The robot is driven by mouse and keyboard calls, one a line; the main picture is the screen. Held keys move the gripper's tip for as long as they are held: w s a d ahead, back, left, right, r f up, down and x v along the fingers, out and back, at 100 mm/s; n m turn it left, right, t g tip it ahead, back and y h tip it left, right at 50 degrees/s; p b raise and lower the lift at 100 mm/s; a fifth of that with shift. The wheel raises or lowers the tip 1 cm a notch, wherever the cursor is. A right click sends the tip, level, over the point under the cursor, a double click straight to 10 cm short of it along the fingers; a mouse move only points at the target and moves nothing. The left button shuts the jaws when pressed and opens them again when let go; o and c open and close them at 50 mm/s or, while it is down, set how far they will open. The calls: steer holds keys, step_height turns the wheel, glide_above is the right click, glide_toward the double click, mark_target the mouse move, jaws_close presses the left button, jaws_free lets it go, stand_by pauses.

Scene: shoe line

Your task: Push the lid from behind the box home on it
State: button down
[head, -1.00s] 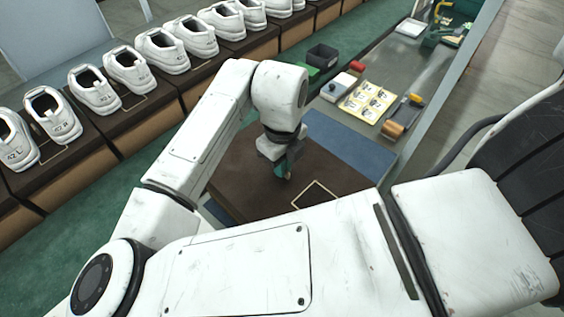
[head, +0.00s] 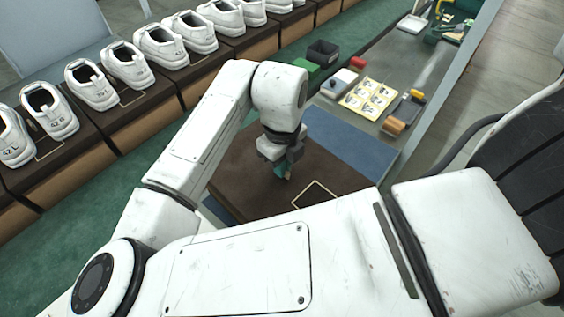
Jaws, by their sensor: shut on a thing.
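The brown lid (head: 322,172) lies over the box on the blue mat, with a pale square outline on its top near the right. My arm hides its near side, and I cannot tell the box's walls or any gap under the lid. My gripper (head: 283,173) points down at the brown top, left of the square outline. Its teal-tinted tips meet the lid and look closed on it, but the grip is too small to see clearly.
The blue mat (head: 350,146) shows beyond the lid. Several white shoes (head: 123,64) stand on boxes at left.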

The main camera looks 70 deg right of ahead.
steer(key=c, duration=1.2)
jaws_free()
steer(key=shift+o, duration=0.2)
step_height(320, 180, up, 11)
steer(key=shift+f, duration=0.15)
